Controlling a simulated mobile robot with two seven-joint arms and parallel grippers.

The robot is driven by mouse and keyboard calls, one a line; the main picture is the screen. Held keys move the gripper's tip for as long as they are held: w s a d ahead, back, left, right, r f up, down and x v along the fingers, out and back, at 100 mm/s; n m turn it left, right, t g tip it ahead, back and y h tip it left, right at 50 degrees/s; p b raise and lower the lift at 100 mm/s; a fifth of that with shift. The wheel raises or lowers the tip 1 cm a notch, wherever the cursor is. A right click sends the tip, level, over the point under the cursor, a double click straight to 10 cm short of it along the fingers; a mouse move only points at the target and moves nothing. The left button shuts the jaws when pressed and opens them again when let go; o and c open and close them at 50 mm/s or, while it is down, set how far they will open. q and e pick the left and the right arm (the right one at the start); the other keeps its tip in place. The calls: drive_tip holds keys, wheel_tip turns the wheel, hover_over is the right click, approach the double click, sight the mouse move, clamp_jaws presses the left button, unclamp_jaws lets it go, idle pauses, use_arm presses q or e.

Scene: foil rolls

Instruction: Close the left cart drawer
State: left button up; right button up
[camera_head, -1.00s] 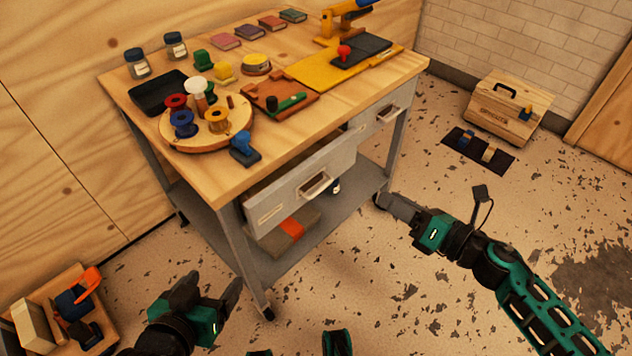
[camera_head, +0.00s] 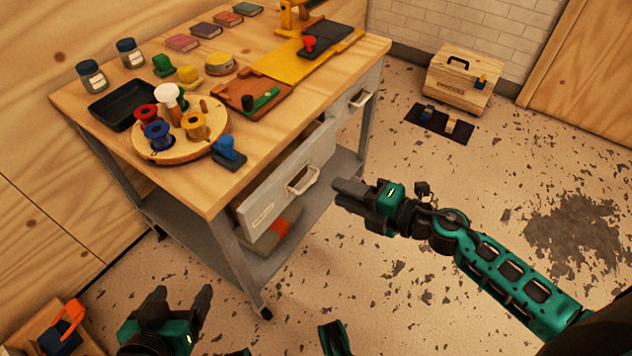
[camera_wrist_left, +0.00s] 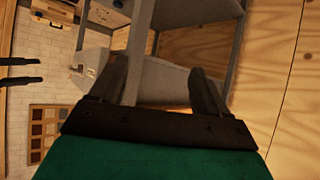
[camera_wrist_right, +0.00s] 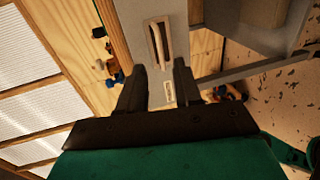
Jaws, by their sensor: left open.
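The left cart drawer (camera_head: 283,188) is pulled out from under the cart's wooden top, with its pale handle (camera_head: 303,180) facing the floor space in front. It also shows in the right wrist view (camera_wrist_right: 160,70), ahead of the fingers. My right gripper (camera_head: 340,192) is just to the right of the drawer's handle in the head view, apart from it by a small gap. Its fingers (camera_wrist_right: 160,75) are partly spread and empty. My left gripper (camera_head: 182,299) is open and empty, low in front of the cart's near leg.
The cart top (camera_head: 200,185) holds a round spool board (camera_head: 180,155), a blue-handled stamp (camera_head: 228,152), a black tray and jars. The right drawer (camera_head: 358,100) looks closed. A crate (camera_head: 50,335) stands at lower left; a wooden box (camera_head: 460,80) stands by the wall. Floor right is open.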

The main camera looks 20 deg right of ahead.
sight(312, 181)
drive_tip(key=x, duration=0.7)
drive_tip(key=shift+b, duration=0.4)
drive_tip(key=shift+w+a, duration=0.1)
drive_tip(key=shift+c, duration=0.3)
clamp_jaws()
idle(0.5)
